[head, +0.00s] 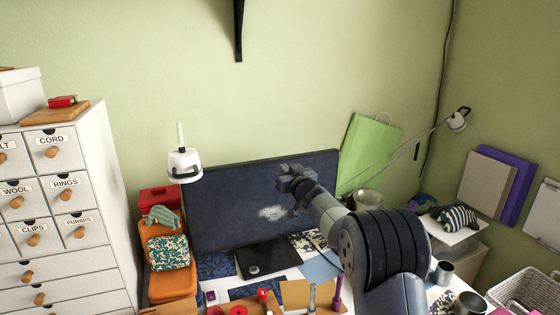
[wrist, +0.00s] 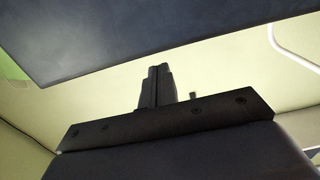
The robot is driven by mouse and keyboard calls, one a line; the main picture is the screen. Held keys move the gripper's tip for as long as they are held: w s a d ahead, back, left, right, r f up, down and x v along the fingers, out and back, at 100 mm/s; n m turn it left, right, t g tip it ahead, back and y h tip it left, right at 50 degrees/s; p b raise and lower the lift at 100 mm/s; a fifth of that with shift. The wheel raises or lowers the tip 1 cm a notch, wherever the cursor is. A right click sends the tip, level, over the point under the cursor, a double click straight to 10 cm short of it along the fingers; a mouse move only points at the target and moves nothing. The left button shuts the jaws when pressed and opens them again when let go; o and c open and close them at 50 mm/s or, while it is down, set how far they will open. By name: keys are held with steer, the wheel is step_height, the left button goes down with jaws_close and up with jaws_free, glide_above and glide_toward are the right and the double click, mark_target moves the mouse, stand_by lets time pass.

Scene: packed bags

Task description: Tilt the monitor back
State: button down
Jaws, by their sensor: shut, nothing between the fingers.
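The monitor (head: 225,200) is a wide dark screen in the middle of the head view, with a pale patch low on it. Its dark stand base (head: 268,262) rests on the desk. My gripper (head: 284,180) is in front of the right half of the screen and hides part of it. In the wrist view the gripper (wrist: 156,80) has its two dark fingers together with nothing between them.
A lamp with a white head (head: 184,163) stands at the monitor's left, beside orange boxes (head: 172,283) and folded cloth bags. A green bag (head: 368,150) stands behind its right side. Small tools and spools lie in front. A white drawer cabinet (head: 100,170) is at far left.

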steer(key=shift+p+x, duration=1)
steer(key=shift+x, duration=1.5)
